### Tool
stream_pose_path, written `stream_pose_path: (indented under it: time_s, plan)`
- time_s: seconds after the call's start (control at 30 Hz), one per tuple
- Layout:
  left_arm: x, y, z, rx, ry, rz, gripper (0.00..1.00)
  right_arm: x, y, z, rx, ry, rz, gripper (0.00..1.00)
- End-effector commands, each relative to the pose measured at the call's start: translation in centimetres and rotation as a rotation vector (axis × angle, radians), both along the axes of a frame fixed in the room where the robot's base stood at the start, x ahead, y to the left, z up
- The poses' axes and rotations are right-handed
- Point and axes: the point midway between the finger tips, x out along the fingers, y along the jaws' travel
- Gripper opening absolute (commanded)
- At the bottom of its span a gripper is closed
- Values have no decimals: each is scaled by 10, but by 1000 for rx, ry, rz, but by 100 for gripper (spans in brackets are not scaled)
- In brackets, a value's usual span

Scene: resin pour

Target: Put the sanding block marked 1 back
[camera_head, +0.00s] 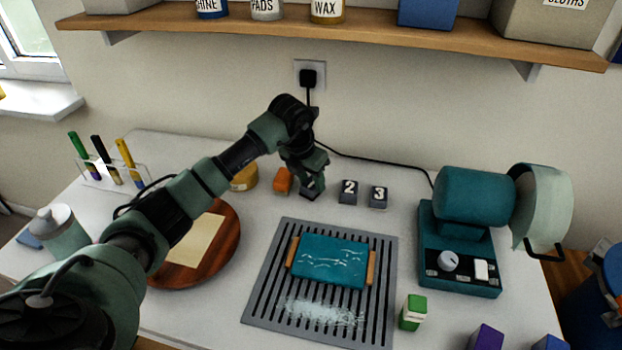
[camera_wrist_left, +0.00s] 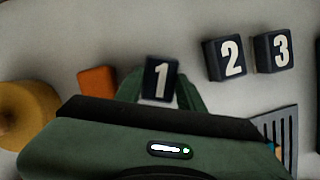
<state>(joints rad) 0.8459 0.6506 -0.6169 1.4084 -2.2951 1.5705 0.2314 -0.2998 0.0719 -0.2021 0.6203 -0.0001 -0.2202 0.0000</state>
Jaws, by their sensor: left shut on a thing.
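The sanding block marked 1 (camera_wrist_left: 159,78) is a dark block with a white number, seen in the left wrist view between the fingers of my left gripper (camera_wrist_left: 160,92). In the head view my left gripper (camera_head: 312,190) points down at the back of the table, left of the block marked 2 (camera_head: 348,192) and the block marked 3 (camera_head: 378,197). It is shut on the block marked 1, which is mostly hidden by the gripper there. I cannot tell whether this block touches the table. My right gripper is not in view.
An orange block (camera_head: 284,181) and a yellow round container (camera_head: 244,178) stand just left of my left gripper. A grey slotted grate (camera_head: 262,290) holds a teal board (camera_head: 330,262) in front. A teal machine (camera_head: 458,262) stands at the right.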

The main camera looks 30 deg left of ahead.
Motion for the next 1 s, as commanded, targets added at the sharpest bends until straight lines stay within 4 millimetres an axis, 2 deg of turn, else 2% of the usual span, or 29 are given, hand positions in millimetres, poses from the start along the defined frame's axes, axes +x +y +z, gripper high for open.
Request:
stream_pose_path:
  time_s: [0.13,0.17,0.23,0.53,0.67,0.77,1.0]
  plan:
    - [0,0,-3,1,0,0,1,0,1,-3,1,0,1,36]
    - [0,1,-3,1,0,0,41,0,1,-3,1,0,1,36]
    - [0,0,-2,0,0,0,60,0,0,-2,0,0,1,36]
    - [0,0,-2,0,0,0,60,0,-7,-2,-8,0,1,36]
    - [-1,1,5,1,-1,0,60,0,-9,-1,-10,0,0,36]
    - [-5,2,19,1,-4,-1,60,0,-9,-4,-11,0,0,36]
    - [-20,4,69,2,-5,0,60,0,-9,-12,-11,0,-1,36]
